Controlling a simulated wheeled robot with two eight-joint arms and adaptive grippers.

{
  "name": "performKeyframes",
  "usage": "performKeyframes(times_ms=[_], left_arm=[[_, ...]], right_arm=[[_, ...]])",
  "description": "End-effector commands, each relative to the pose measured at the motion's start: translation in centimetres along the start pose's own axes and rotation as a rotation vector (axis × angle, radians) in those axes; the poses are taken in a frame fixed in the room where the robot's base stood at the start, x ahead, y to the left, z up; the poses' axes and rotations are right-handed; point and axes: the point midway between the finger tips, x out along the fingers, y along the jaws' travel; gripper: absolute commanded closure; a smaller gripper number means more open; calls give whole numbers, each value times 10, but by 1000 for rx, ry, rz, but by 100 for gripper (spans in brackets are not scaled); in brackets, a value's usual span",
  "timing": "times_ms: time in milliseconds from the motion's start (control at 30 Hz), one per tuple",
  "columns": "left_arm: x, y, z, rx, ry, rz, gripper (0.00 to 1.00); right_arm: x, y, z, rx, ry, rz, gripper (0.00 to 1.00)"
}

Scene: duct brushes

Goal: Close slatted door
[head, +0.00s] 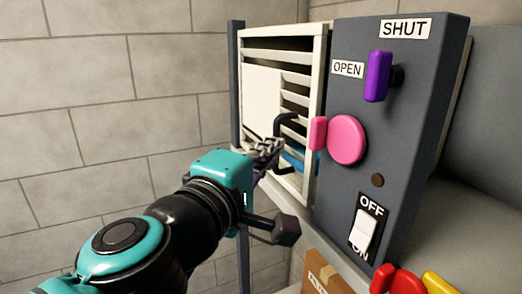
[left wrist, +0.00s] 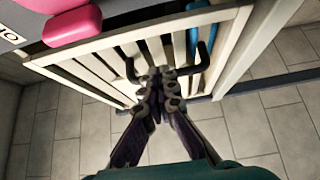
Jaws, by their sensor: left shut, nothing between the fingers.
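The slatted door (head: 296,77) is a cream frame with pale slats and dark gaps, to the left of the grey panel in the head view. It also fills the upper part of the left wrist view (left wrist: 88,72). I cannot tell whether it is fully flush. Its black handle (head: 284,124) shows as two bent ends in the left wrist view (left wrist: 206,54), with its middle hidden behind my fingers. My left gripper (head: 266,147) is shut and empty, with its tips at the handle between those ends (left wrist: 160,78). I cannot tell whether they touch. My right gripper is out of view.
The grey panel (head: 335,190) beside the door carries a pink knob (head: 347,139), a purple lever (head: 378,76) near OPEN and SHUT labels, and a white switch (head: 365,229). Blue things (head: 293,159) show through the slats. A cardboard box (head: 322,272) sits below. A block wall (head: 110,90) stands left.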

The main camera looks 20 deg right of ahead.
Motion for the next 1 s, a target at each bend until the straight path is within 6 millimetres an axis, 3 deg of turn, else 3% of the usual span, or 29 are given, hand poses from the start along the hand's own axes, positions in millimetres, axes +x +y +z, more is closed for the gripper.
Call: performKeyframes(times_ms=[300, 433, 800, 1000], left_arm=[[1, 1, 3, 0, -11, 1, 100], [-8, 1, 3, 0, -11, 1, 100], [-88, 0, -4, -1, -1, 4, 100], [-120, 1, -6, -3, 0, 6, 100]], right_arm=[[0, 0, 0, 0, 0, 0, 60], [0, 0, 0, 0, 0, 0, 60], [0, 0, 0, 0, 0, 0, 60], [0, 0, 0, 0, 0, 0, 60]])
